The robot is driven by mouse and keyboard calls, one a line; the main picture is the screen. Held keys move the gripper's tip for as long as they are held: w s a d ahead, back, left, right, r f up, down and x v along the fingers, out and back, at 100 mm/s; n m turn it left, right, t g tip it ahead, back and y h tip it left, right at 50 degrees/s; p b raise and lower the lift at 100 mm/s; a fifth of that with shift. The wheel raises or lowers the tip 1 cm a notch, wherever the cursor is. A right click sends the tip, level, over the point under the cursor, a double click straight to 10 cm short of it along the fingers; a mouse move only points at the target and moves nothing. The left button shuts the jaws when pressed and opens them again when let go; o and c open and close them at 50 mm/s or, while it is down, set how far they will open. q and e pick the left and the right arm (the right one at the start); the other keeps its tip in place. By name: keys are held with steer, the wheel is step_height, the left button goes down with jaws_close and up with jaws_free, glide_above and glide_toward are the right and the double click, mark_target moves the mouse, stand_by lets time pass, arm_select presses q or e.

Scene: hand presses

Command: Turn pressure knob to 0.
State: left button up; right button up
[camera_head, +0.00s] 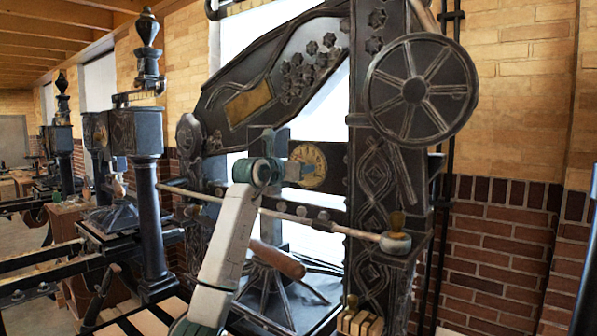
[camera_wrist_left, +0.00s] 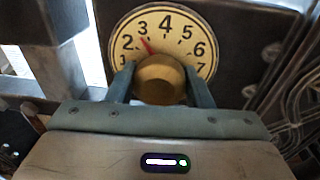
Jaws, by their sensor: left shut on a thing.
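The pressure knob (camera_wrist_left: 160,82) is a round brass knob at the centre of a cream dial (camera_wrist_left: 172,45) with black numbers. The dial also shows in the head view (camera_head: 316,168), on the dark press. A red pointer (camera_wrist_left: 148,47) points up and left, between 2 and 3. My left gripper (camera_wrist_left: 161,86) is shut on the knob, one blue-grey finger on each side. In the head view my left gripper (camera_head: 297,171) reaches the dial and hides part of it. The dial's lower part is hidden. My right gripper is not in view.
The press has a large spoked wheel (camera_head: 417,90) at upper right. A long lever bar (camera_head: 328,226) with a pale knob end crosses in front, beside my left arm. A wooden handle (camera_head: 277,260) lies below. More presses stand at the left.

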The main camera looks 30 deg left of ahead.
arm_select(q)
steer(key=n, duration=0.3)
steer(key=n+b, duration=0.1)
steer(key=n, duration=0.3)
steer(key=shift+a+n+h, duration=0.1)
steer(key=shift+n+h, duration=0.2)
steer(key=shift+h, duration=0.1)
steer(key=n+h, duration=0.1)
steer(key=n, duration=0.3)
steer(key=shift+n, duration=1.5)
steer(key=shift+n+b, duration=0.3)
steer(key=o, duration=1)
steer(key=shift+f, duration=0.1)
steer(key=shift+a, duration=0.1)
